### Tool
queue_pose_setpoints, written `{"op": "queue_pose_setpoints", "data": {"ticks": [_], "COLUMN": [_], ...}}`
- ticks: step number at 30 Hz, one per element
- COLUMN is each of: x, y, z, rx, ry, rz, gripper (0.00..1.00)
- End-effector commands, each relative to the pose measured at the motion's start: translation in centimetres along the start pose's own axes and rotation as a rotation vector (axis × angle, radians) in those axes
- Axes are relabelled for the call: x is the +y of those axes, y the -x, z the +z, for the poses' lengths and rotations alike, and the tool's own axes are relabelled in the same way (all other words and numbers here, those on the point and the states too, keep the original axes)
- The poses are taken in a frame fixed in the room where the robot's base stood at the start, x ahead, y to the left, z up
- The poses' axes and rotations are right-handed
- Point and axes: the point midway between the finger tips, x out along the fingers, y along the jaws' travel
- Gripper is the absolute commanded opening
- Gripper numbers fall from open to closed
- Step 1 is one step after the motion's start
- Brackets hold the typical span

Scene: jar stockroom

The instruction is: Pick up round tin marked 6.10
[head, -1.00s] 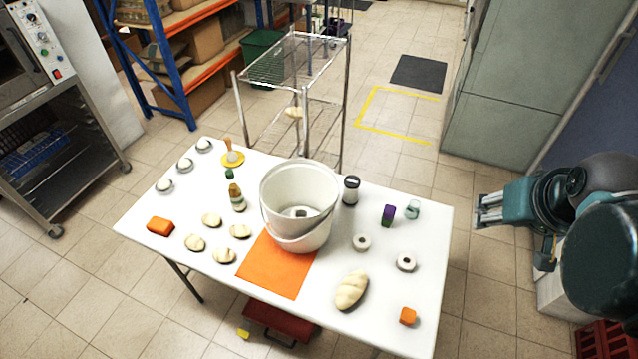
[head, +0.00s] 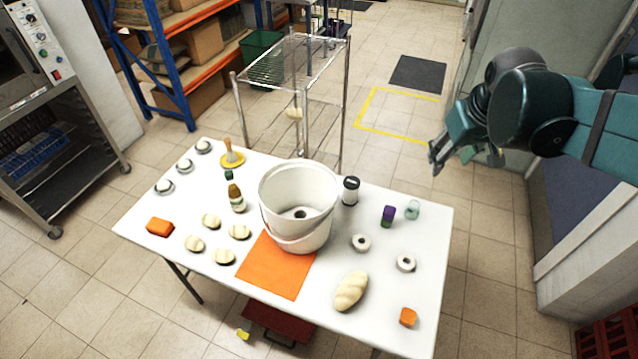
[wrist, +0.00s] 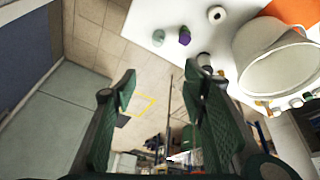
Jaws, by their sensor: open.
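Three round silvery tins stand along the left edge of the white table: a front one (head: 164,187), a middle one (head: 184,166) and a back one (head: 203,147). Their markings are too small to read, so I cannot tell which is 6.10. My gripper (head: 446,157) is beyond the table's back right corner, high above the floor and far from these tins. In the wrist view my gripper (wrist: 162,95) is open, with nothing between its fingers. I cannot make out the tins clearly there.
A wire rack (head: 295,65) stands behind.

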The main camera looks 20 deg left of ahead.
Motion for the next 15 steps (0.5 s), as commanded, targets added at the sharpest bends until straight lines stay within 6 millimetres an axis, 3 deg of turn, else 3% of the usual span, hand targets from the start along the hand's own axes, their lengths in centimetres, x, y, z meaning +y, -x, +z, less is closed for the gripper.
{"op": "queue_pose_setpoints", "data": {"ticks": [15], "x": [-4.3], "y": [-6.5], "z": [-8.1], "rx": [-0.069], "ry": [0.175], "rz": [-0.05], "gripper": [0.43]}}
